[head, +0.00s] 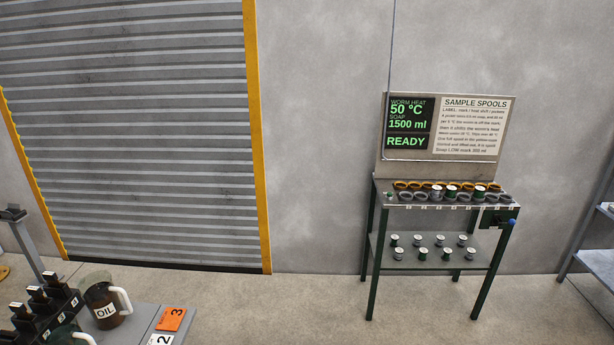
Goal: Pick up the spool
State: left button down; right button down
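Several small spools with white tops stand upright on the lower shelf (378,262) of a dark green stand against the back wall; one is the front spool (423,254). The stand's top tray (378,188) has rows of round pockets, some with orange rims and some grey. A few white-topped spools, such as one spool (480,191), sit in the tray. I cannot tell which spool the task means, and the labels are too small to read. Neither of my grippers is in view.
A screen (410,121) reads 50 °C, 1500 ml, READY, beside a SAMPLE SPOOLS sign (473,128). A shelf unit (597,262) stands far right. Floor before the stand looks clear.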

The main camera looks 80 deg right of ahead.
aim_at(478, 192)
jog(key=z, duration=3.85)
jog(key=i+u, duration=0.1)
jog(key=i, duration=1.45)
jog(key=i+u, duration=0.15)
jog(key=i, duration=0.6)
jog(key=i+l, duration=0.2)
jog(key=i, duration=0.6)
jog(key=i+l+u, duration=0.15)
jog(key=i, duration=0.6)
